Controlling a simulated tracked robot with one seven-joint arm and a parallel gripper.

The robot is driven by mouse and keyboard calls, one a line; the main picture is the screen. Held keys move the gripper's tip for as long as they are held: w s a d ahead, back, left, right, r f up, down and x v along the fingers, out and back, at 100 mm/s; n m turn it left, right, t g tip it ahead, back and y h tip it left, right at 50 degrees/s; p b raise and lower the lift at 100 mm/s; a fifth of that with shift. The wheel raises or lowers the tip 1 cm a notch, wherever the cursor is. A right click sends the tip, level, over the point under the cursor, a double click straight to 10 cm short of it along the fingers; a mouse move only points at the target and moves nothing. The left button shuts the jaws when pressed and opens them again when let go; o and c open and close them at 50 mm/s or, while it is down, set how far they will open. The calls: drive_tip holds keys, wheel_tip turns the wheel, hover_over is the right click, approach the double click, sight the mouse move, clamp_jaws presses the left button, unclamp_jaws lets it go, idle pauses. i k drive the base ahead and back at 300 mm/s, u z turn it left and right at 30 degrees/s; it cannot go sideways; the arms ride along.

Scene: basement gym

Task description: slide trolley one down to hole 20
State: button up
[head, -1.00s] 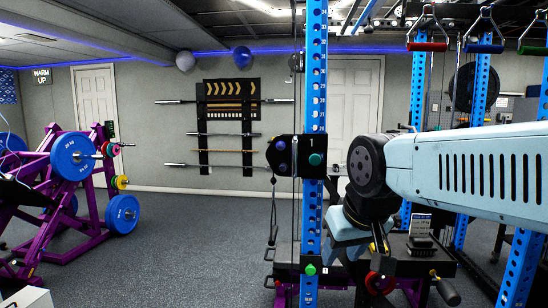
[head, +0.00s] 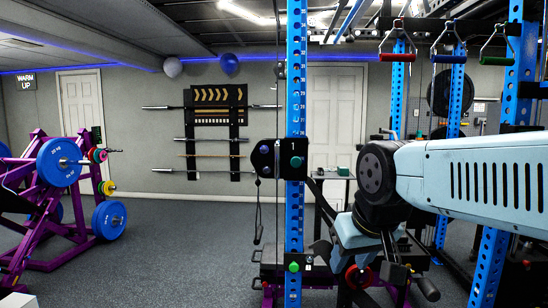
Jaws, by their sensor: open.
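Trolley one (head: 265,160) is a black block marked 1 on the blue numbered upright (head: 296,100). A green knob (head: 296,161) is on its front and a dark purple knob on its left side. Its hole number is too small to read, and hole 20 cannot be picked out. My pale blue arm comes in from the right and bends down at a black joint. My gripper (head: 321,253) is dark and hard to make out at the arm's low end, right of the upright and below the trolley. It appears apart from the trolley and holds nothing visible.
A lower black block with a green knob (head: 294,267) is on the upright near a dark bench. More blue uprights with hanging handles (head: 449,50) stand at right. A purple rack with blue plates (head: 109,220) stands at left. The floor (head: 190,245) between is clear.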

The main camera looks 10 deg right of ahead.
sight(271, 159)
drive_tip(key=z, duration=0.05)
drive_tip(key=i, duration=0.9)
drive_tip(key=u, duration=0.1)
